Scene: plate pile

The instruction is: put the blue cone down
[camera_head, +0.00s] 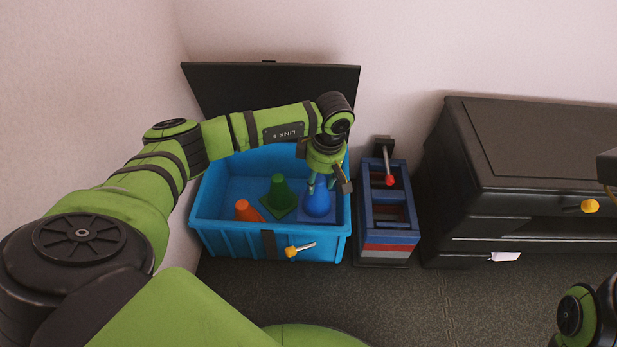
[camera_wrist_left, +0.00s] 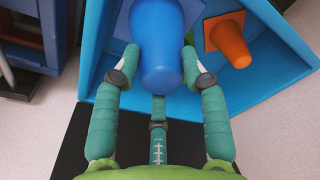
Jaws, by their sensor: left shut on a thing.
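The blue cone (camera_head: 317,203) is in the right part of the blue open bin (camera_head: 290,243). It looks upright, its square base low in the bin; whether the base touches the floor I cannot tell. My left gripper (camera_head: 320,183) reaches down from above, shut on the cone's upper part. The right gripper is out of view; only part of my right arm shows at the lower right.
A green cone (camera_head: 279,192) and a tilted orange cone (camera_head: 247,211) are to the left in the same bin. The bin's dark lid (camera_head: 270,85) stands open behind. A blue-and-red frame (camera_head: 392,225) and a black cabinet (camera_head: 530,150) stand to the right.

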